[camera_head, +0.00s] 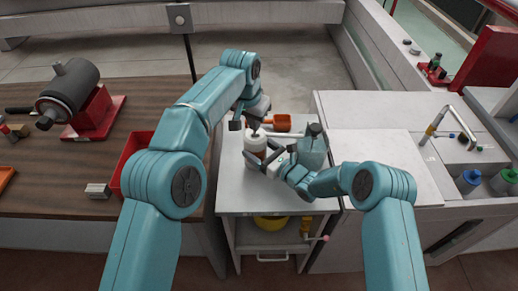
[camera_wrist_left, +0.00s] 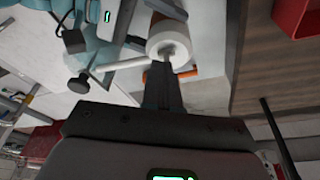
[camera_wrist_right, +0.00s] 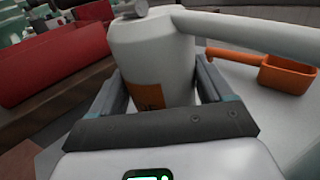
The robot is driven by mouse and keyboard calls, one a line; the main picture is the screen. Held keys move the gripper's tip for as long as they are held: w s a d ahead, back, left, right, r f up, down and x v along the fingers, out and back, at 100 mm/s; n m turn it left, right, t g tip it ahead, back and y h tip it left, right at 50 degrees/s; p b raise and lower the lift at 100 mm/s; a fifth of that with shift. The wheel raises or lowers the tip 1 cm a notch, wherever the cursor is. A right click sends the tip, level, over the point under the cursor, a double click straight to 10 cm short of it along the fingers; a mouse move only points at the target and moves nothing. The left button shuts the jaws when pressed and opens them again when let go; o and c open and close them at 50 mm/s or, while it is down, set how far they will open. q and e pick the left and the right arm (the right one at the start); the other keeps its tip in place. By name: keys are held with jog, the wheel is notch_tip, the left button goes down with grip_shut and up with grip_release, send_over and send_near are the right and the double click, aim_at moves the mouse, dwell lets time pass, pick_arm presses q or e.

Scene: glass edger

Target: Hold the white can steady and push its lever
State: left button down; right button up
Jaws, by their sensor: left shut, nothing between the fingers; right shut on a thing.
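The white can (camera_head: 254,142) stands upright on the small grey cabinet. In the right wrist view the can (camera_wrist_right: 152,60) shows an orange label, and a long white arm (camera_wrist_right: 245,35) sticks out from its top. My right gripper (camera_head: 264,164) is shut on the can's body, one finger on each side. My left gripper (camera_head: 255,122) is shut and empty above the can's top. In the left wrist view its fingertips (camera_wrist_left: 163,70) overlap the can's round top (camera_wrist_left: 170,42); I cannot tell if they touch.
An orange scoop (camera_head: 281,122) lies behind the can. A grey-green bottle (camera_head: 312,150) stands close to its right. A red bin (camera_head: 133,155) and a motor-like machine (camera_head: 70,92) are on the wooden table at left. The cabinet's front top is clear.

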jog(key=shift+r, duration=0.1)
jog(key=o, duration=0.9)
jog(key=shift+o, duration=0.2)
